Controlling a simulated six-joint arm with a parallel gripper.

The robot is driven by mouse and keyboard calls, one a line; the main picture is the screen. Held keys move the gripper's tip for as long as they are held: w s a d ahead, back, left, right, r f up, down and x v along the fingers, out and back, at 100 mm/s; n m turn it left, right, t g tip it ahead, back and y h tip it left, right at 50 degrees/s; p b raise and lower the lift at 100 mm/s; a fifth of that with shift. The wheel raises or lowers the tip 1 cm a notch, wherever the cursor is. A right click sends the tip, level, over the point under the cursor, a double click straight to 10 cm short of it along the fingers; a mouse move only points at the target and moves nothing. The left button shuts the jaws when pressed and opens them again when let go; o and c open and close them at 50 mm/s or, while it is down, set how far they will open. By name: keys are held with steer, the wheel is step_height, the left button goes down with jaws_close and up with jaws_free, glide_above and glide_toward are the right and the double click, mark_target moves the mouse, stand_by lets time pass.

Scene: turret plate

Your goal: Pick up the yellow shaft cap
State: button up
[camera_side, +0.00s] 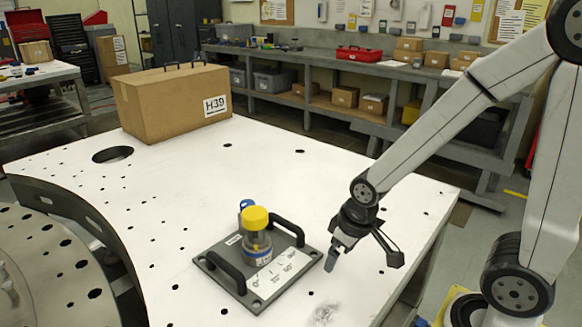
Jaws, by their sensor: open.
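My gripper (362,262) is to the right of the plate, above the white table. Its fingers are spread apart and nothing shows between them. It is clear of the cap. A small blue part (246,204) shows behind the cap, partly hidden by it.
The white table (190,200) has several holes. A cardboard box (172,98) marked H39 stands at its back left. A round metal structure (40,265) lies beyond the table's curved left edge. The table surface between box and plate is clear.

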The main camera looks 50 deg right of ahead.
steer(key=m, duration=0.2)
steer(key=w+m+g+y, duration=0.1)
steer(key=m, duration=0.1)
steer(key=shift+d+f, duration=0.1)
steer(key=m, duration=0.1)
steer(key=m+g+y, duration=0.1)
steer(key=w+m, duration=0.1)
steer(key=shift+a+y, duration=0.25)
steer(key=shift+y, duration=0.05)
steer(key=w+a+r+m+y, duration=0.1)
steer(key=w+r+m+y, duration=0.3)
steer(key=w+m+y, duration=0.4)
steer(key=m+t+y, duration=0.2)
steer(key=m+y, duration=0.1)
steer(key=m, duration=0.2)
glide_toward(255, 212)
steer(key=a, duration=0.2)
steer(key=shift+f+x, duration=0.25)
steer(key=shift+x, duration=1.8)
steer(key=shift+f+x, duration=0.25)
steer(key=shift+x, duration=1.75)
steer(key=shift+d, duration=0.2)
steer(key=shift+w, duration=0.1)
steer(key=c, duration=1)
steer(key=shift+r, duration=0.2)
steer(key=shift+c, duration=0.2)
